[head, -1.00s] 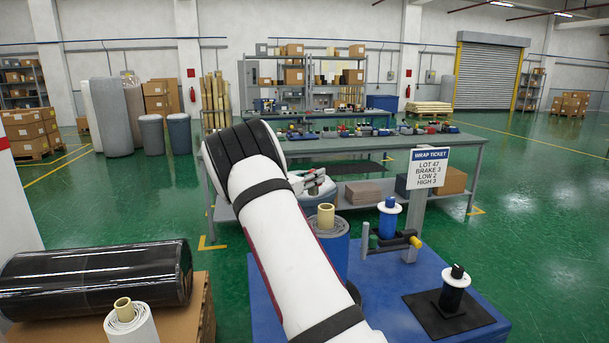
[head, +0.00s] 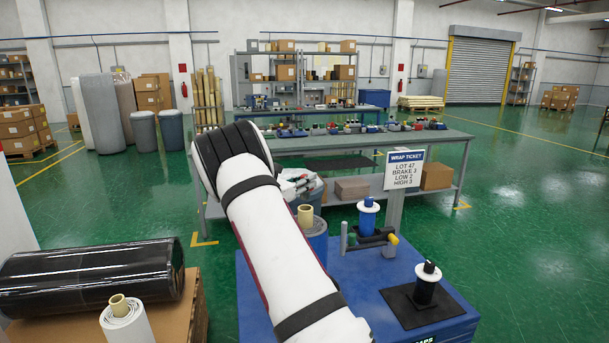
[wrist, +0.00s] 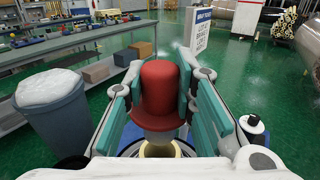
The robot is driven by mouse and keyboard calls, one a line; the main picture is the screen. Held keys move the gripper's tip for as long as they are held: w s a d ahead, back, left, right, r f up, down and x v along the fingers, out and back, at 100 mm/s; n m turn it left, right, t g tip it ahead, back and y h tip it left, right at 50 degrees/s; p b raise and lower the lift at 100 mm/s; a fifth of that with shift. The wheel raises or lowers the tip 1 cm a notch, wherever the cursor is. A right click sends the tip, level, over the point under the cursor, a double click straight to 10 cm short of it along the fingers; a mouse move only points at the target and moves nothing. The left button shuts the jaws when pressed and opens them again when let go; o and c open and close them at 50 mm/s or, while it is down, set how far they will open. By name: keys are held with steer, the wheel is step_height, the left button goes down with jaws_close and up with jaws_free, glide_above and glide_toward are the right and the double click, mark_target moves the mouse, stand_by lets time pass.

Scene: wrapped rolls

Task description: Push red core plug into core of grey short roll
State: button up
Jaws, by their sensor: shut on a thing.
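A red core plug (wrist: 161,85) with a rounded top and wider flange is upright between the teal pads of my gripper (wrist: 160,100), which is shut on it. A pale stem shows under the flange. Below it, in the wrist view, is a tan core rim (wrist: 162,149); I cannot tell whether the plug's lower end is inside it. My arm hides the plug there.
The blue stand (head: 365,290) also holds a blue spool (head: 368,217), a bracket and a black spool (head: 427,285) on a dark mat. A white roll (head: 123,325) and black film roll (head: 95,277) are at the left. A long workbench (head: 330,143) stands behind.

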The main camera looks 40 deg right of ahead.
mark_target(302, 195)
steer(key=shift+f+b, duration=0.3)
steer(key=shift+f, duration=2.15)
steer(key=shift+f, duration=1.15)
steer(key=o, duration=1.1)
steer(key=shift+o, duration=0.2)
steer(key=a, duration=1.2)
steer(key=shift+s, duration=0.25)
